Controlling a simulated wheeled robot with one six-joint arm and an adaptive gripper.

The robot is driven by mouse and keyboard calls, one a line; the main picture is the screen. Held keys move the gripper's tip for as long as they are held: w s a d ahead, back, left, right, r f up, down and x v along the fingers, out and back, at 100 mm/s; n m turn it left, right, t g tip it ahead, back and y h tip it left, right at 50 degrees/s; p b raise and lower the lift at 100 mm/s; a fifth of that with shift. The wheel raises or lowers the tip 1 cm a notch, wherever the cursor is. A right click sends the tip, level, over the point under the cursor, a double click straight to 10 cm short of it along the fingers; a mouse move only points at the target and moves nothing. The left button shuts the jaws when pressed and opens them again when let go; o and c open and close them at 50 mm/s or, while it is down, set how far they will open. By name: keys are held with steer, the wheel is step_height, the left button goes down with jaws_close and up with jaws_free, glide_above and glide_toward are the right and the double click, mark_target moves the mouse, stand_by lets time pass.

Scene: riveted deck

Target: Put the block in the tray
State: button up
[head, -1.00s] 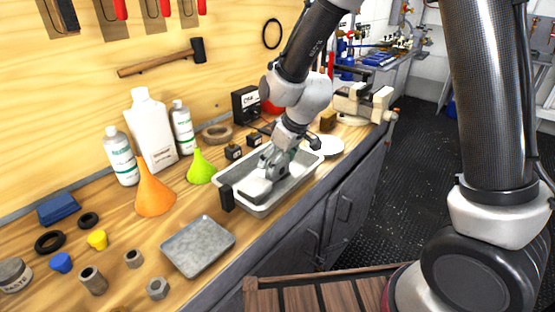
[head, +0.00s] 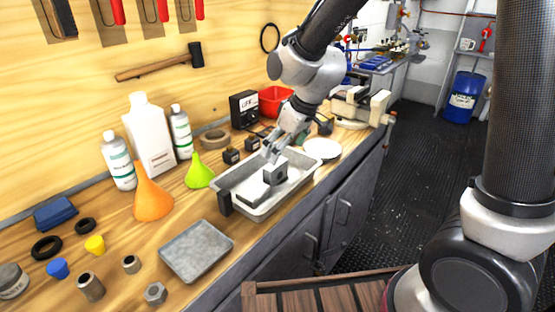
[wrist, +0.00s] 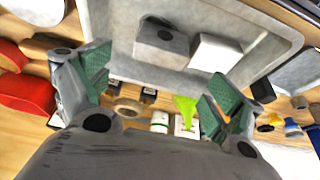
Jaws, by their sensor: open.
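The grey metal tray (head: 290,196) with a dark handle sits on the wooden bench; it also shows in the wrist view (wrist: 112,55). Inside it is a grey block with a round dark hole (head: 275,173), also in the wrist view (wrist: 161,42). Beside it in the tray is a plain block, pale on top (head: 254,188) and whitish in the wrist view (wrist: 215,53). My gripper (head: 274,151) is just above the far part of the tray, close to the holed block. In the wrist view its green-padded fingers (wrist: 155,88) are spread with nothing between them.
A shallow grey plate (head: 197,250) lies left of the tray. An orange funnel (head: 152,199), a green funnel (head: 199,173) and several bottles stand behind. Small black blocks (head: 231,155) lie behind the tray, a white disc (head: 322,149) and vise (head: 358,105) to its right.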

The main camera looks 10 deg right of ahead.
steer(key=v, duration=0.5)
steer(key=s+d+r+m+h, duration=0.1)
steer(key=s+d+r+m, duration=0.15)
steer(key=d, duration=0.45)
steer(key=s+d+r+m, duration=0.1)
steer(key=s+d+r, duration=0.25)
steer(key=d, duration=0.35)
steer(key=s+d+r+m+t+h, duration=0.1)
steer(key=s+d+m, duration=0.4)
steer(key=s+d, duration=0.7)
step_height(320, 180, up, 2)
steer(key=shift+s+d+r+h, duration=0.1)
steer(key=shift+s+d+h, duration=0.4)
steer(key=shift+s, duration=0.45)
steer(key=shift+a+m, duration=0.1)
steer(key=shift+m, duration=0.15)
